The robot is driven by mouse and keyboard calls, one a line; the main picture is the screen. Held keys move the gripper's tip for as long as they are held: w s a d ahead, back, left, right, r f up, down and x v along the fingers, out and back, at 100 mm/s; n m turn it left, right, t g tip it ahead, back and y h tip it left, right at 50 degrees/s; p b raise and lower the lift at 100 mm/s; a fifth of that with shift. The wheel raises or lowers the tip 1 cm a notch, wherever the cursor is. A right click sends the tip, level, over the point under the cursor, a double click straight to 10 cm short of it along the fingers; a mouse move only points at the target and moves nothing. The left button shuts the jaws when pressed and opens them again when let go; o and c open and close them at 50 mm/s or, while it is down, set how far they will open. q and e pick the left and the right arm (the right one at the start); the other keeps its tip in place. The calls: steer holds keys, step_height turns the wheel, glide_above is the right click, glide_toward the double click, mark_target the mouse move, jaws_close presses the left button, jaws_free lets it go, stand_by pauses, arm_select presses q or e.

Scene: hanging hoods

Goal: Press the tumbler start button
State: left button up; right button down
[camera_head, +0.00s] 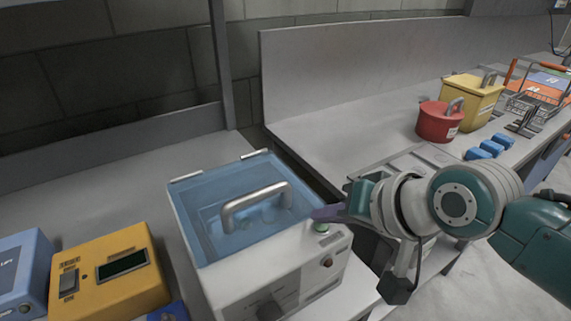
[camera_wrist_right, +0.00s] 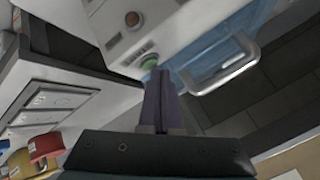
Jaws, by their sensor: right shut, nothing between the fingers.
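The tumbler (camera_head: 266,272) is a white box with a clear blue lid (camera_head: 240,190) and a grey bar handle (camera_head: 255,205). The lid is down. A green button (camera_head: 320,227) is on its top right corner, and it also shows in the right wrist view (camera_wrist_right: 149,61). My right gripper (camera_head: 322,214) is shut and empty, with its fingertips at the green button. In the right wrist view the closed purple fingers (camera_wrist_right: 158,80) overlap the button's lower edge; whether they touch or press it I cannot tell. My left gripper is not in view.
A red knob (camera_head: 327,263) is on the tumbler's front. A yellow device (camera_head: 110,276) and a blue box (camera_head: 24,272) stand to its left. The grey counter behind is clear.

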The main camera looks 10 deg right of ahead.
steer(key=shift+f, duration=0.4)
stand_by(0.6)
steer(key=shift+r, duration=0.1)
steer(key=shift+r+p, duration=0.7)
steer(key=shift+p, duration=0.05)
step_height(320, 180, up, 5)
steer(key=p, duration=0.5)
stand_by(0.3)
steer(key=shift+s, duration=0.1)
stand_by(0.4)
